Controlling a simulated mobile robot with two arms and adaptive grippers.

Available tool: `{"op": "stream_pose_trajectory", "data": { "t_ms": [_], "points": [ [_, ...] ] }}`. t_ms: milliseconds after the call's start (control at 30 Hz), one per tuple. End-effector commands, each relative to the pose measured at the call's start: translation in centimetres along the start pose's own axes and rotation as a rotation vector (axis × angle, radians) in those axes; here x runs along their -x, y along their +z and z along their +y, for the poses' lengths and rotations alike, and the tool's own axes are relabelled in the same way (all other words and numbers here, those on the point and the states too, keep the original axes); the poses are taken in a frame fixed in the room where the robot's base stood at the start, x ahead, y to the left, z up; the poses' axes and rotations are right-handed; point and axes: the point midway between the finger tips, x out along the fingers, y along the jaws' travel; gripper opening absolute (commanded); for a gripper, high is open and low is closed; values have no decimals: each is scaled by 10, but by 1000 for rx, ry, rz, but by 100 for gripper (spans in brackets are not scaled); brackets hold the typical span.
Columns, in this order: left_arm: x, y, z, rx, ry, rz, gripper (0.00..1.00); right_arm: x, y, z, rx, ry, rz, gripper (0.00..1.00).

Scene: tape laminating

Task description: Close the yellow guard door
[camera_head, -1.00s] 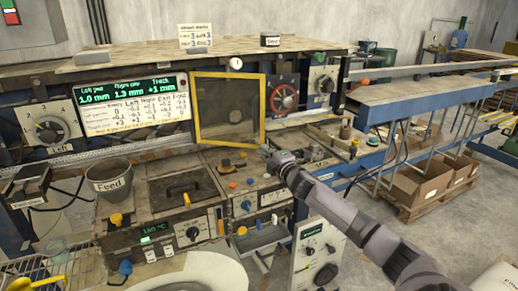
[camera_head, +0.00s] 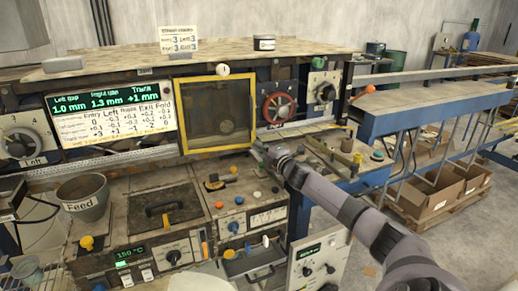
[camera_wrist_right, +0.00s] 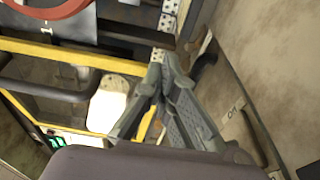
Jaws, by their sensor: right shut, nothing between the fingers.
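The yellow guard door (camera_head: 215,151) is a square yellow frame around a dark see-through panel, set in the machine front. In the head view its edges line up with the panel around it, and it looks flush or nearly so. My right gripper (camera_head: 261,148) is shut and empty at the door's lower right corner. My left gripper is out of view.
A red handwheel (camera_head: 278,107) is right of the door. A black knob (camera_head: 326,92) is farther right. The display (camera_head: 112,117) is left of the door.

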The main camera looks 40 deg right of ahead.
Motion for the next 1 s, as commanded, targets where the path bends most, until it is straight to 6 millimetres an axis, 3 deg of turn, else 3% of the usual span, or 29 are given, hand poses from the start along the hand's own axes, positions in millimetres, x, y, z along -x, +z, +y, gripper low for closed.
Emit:
{"op": "stream_pose_trajectory", "data": {
  "t_ms": [467,1000],
  "points": [
    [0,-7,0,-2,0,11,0,0,0,5,1,1,2,0],
    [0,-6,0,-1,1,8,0,0,0,93,2,3,1,0]
  ]
}}
